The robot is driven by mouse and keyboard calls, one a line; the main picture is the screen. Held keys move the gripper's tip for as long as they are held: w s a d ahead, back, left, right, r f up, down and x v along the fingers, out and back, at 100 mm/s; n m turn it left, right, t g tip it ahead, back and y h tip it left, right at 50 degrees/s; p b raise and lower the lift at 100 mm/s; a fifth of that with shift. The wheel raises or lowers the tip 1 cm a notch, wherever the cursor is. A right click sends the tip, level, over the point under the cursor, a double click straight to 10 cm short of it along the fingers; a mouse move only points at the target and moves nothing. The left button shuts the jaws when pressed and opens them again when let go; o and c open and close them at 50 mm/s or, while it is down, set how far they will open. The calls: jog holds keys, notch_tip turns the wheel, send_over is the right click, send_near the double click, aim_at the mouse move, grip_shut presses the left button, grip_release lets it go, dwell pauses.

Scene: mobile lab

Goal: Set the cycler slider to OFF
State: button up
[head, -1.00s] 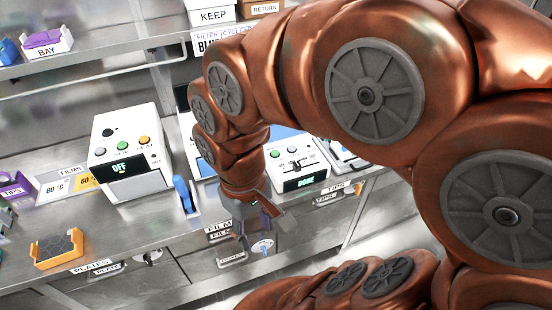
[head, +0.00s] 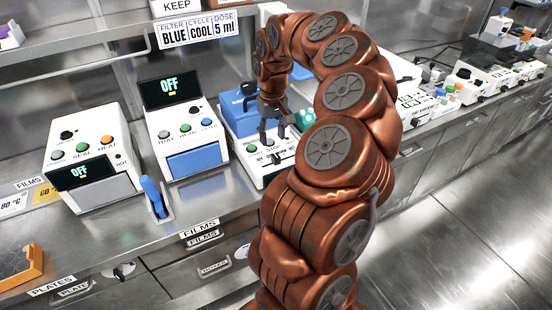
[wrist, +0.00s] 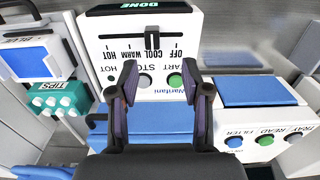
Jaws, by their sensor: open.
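The cycler (wrist: 101,25) is a white box with a "DONE" display (wrist: 136,3), upside down in the wrist view. Its dark slider knob (wrist: 152,38) stands on a horizontal track, in line with the COOL label; the OFF label is farther right. A grey and a green button (wrist: 174,80) lie below the labels. In the head view the cycler (head: 252,172) is partly behind my arm. My gripper (head: 275,132) is over its top, open and empty. In the wrist view the two fingers of my gripper (wrist: 160,85) frame the buttons, apart from the knob.
A white reader (head: 205,146) with an OFF screen and a sealer (head: 107,148) stand left of the cycler. A blue lid (head: 238,104) rises behind it, and a teal tips box (wrist: 50,97) sits close by. A shelf runs above.

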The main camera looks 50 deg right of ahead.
aim_at(276, 156)
jog(key=shift+s+d+f, duration=0.15)
jog(key=shift+d+f, duration=0.3)
jog(key=shift+d, duration=0.05)
jog(key=shift+d+f, duration=0.1)
jog(key=shift+f, duration=0.2)
jog(key=shift+f+p, duration=1.05)
jog(key=shift+f, duration=2.45)
grip_shut()
